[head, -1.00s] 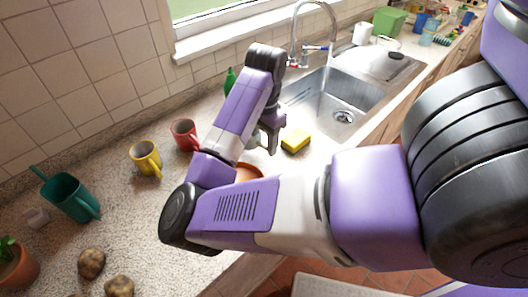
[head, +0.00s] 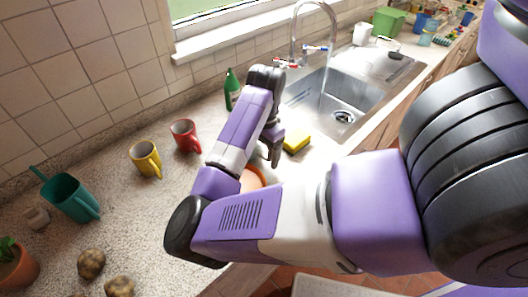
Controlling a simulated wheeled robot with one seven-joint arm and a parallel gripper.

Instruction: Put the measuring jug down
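I cannot make out a measuring jug for certain. My gripper (head: 270,158) points down over the counter, just left of the yellow sponge (head: 296,141) and above and behind an orange dish (head: 252,179). Its fingers are small and partly covered by my own arm, so their opening is unclear. No jug shows between them.
A red mug (head: 185,135) and a yellow mug (head: 146,159) stand left of my arm. A green bottle (head: 232,88) stands by the wall. The sink (head: 342,95) lies behind right. Potatoes (head: 91,264) and a potted plant (head: 17,266) are front left.

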